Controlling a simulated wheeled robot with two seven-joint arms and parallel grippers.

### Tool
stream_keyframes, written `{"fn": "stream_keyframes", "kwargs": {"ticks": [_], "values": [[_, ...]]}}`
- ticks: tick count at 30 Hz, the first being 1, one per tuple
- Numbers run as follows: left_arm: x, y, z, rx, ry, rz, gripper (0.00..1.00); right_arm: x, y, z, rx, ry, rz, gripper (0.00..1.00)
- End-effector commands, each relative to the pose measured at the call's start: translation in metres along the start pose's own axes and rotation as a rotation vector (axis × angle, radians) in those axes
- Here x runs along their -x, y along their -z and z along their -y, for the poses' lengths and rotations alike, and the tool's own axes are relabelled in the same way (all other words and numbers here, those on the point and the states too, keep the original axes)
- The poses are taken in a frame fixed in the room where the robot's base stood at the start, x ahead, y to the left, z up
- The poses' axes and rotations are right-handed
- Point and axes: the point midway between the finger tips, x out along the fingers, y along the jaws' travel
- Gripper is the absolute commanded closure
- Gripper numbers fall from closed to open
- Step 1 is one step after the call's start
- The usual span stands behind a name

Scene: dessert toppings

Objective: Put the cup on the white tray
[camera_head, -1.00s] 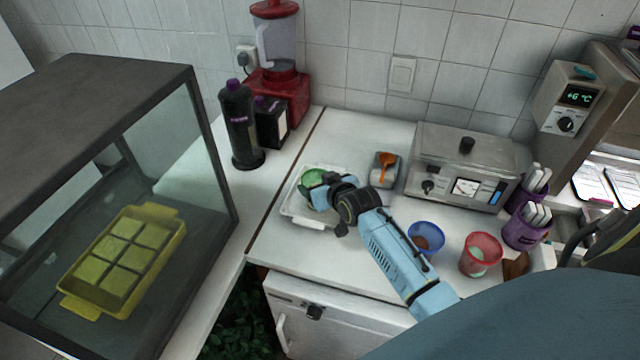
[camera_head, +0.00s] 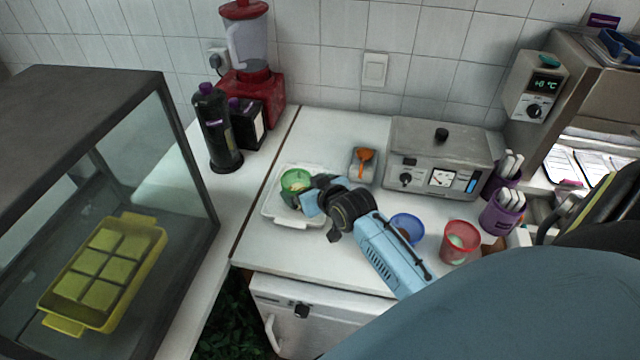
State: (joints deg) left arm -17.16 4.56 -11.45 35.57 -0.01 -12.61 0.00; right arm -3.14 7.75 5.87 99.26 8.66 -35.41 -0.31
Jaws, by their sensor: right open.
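My right gripper (camera_head: 308,200) is open at the cup's near right side, over the tray's right part. I cannot tell whether its fingers touch the cup. The gripper and wrist hide the tray's right edge. My left gripper is not in view.
A blue cup (camera_head: 409,225) and a red cup (camera_head: 459,241) stand right of my forearm. An orange scoop lies in a small container (camera_head: 362,168) behind my wrist. A metal appliance (camera_head: 437,150) stands at the back. A blender (camera_head: 249,60) and dark bottle (camera_head: 216,130) stand back left.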

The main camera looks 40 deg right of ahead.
Motion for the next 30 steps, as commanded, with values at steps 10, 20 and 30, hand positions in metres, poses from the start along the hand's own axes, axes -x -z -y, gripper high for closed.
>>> {"fn": "stream_keyframes", "kwargs": {"ticks": [10,20,30], "values": [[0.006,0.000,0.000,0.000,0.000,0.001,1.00,0.059,0.000,0.000,0.000,-0.001,0.001,0.06],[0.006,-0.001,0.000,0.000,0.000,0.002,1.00,0.071,0.000,0.000,-0.001,0.000,0.000,0.06],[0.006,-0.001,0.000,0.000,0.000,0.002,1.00,0.071,0.000,0.000,-0.001,0.000,0.000,0.06]]}}
